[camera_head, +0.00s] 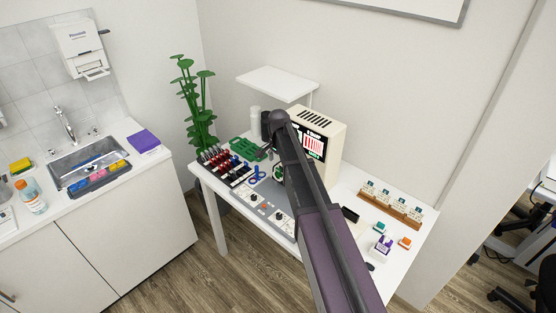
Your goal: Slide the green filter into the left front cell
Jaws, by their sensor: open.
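My dark arm reaches from the bottom of the head view up over the white table (330,200). My gripper (264,153) is small at its far end, just left of the boxy machine, and looks open; nothing shows between its fingers. A small green and white round piece (279,172) lies just below it, partly behind my arm; I cannot tell if this is the green filter. A flat green piece (243,147) lies at the back left. I cannot make out the left front cell.
A cream machine (325,147) with a lit screen stands at the back. A rack of red, black and blue pieces (222,162) stands at the left, a knobbed grey panel (266,207) in front. A wooden holder (390,205) and small coloured blocks (404,242) sit at the right.

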